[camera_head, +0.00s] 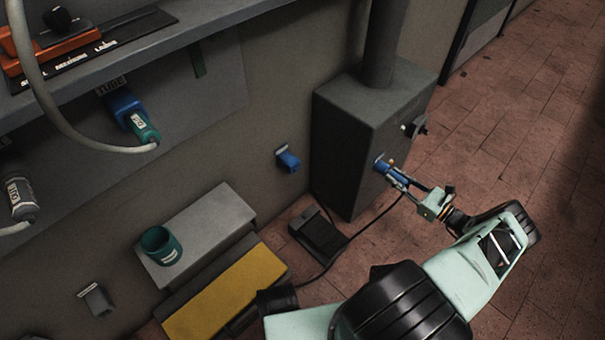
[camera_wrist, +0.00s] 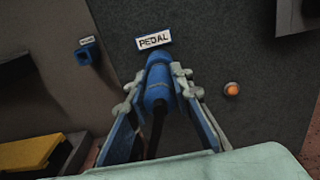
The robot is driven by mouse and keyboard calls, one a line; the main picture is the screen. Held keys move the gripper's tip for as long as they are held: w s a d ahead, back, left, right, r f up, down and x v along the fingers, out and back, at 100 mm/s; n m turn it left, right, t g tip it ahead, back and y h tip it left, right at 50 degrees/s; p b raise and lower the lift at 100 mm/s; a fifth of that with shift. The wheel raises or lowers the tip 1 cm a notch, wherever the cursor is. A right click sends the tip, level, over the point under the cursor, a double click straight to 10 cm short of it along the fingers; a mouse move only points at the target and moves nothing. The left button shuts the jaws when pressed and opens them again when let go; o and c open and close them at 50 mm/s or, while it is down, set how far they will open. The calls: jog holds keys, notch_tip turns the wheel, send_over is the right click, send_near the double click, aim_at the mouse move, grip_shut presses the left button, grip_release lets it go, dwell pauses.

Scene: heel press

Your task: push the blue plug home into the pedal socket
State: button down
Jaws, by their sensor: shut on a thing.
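The blue plug (camera_wrist: 157,92) is between the fingers of my gripper (camera_wrist: 158,84), which is shut on it. In the head view my gripper (camera_head: 397,177) is at the front face of the grey box. The plug's nose meets the blue pedal socket (camera_head: 380,165) under the white PEDAL label (camera_wrist: 153,40). The plug looks lined up with the socket, but its depth is hidden. A black cable (camera_wrist: 157,130) trails from the plug's back towards me.
An orange lamp (camera_wrist: 231,89) sits right of the socket on the grey box (camera_head: 345,150). Another blue socket (camera_head: 288,160) is on the wall. A black foot pedal (camera_head: 318,233) lies on the floor. A grey step (camera_head: 215,215) holds a teal cup (camera_head: 161,246). Open floor lies right.

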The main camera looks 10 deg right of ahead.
jog(key=shift+w+a, duration=0.15)
jog(key=shift+w, duration=0.1)
jog(key=c, duration=1.6)
grip_release()
jog(key=v, duration=1.2)
